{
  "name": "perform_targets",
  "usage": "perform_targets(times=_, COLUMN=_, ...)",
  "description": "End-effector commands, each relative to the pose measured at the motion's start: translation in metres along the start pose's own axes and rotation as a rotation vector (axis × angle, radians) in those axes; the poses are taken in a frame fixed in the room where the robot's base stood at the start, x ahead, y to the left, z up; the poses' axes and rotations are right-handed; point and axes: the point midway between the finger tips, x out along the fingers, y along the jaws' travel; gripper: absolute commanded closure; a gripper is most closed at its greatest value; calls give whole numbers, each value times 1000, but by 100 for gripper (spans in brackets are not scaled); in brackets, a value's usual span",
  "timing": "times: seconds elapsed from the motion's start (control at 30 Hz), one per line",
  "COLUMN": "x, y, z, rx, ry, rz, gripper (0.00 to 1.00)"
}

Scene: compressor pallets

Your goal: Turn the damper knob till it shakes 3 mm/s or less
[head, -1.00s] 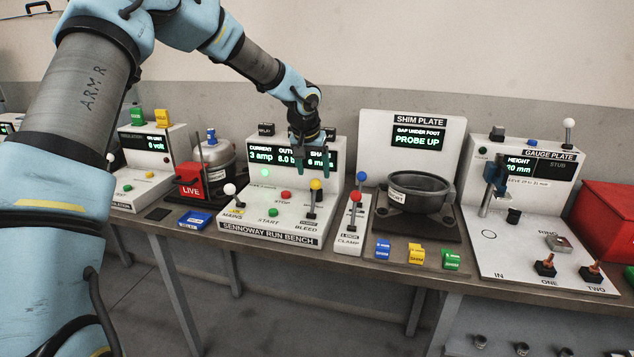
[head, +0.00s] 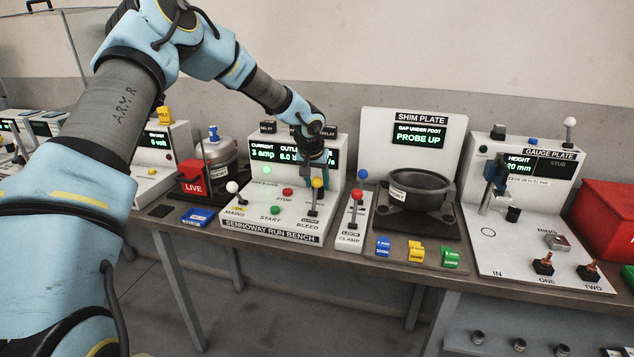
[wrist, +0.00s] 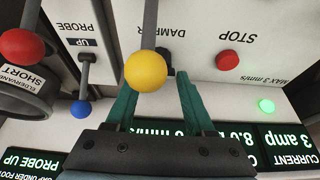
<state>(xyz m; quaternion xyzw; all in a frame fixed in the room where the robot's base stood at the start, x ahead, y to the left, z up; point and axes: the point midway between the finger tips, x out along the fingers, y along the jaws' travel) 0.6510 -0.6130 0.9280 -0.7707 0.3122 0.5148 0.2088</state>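The run bench (head: 262,230) has a sloped white face and a display (head: 264,155) reading 3 amp and 8.0; the shake figure is mostly hidden by my gripper. In the wrist view, the dark damper knob (wrist: 166,57) sits by the DAMPER label, partly hidden behind the yellow ball (wrist: 146,71) of the bleed lever. My gripper (wrist: 158,84) has two green fingers, spread apart, reaching toward the knob from the display side. The left fingertip is hidden by the yellow ball. I cannot tell whether the fingers touch the knob. The gripper also shows over the bench (head: 313,170).
The yellow-topped lever (head: 317,184) stands close to my gripper. The red stop button (head: 287,192), green start button (head: 275,209) and white-balled mains lever (head: 232,188) share the bench. A green lamp (wrist: 266,105) is lit.

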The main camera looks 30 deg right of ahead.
Motion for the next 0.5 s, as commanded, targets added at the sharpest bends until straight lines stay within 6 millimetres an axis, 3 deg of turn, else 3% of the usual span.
perform_targets(times=0.07, x=0, y=0, z=0, rx=0, ry=0, rz=0, gripper=56)
perform_targets(times=0.43, x=0, y=0, z=0, rx=0, ry=0, rz=0, gripper=98)
perform_targets(times=0.5, x=0, y=0, z=0, rx=0, ry=0, rz=0, gripper=100)
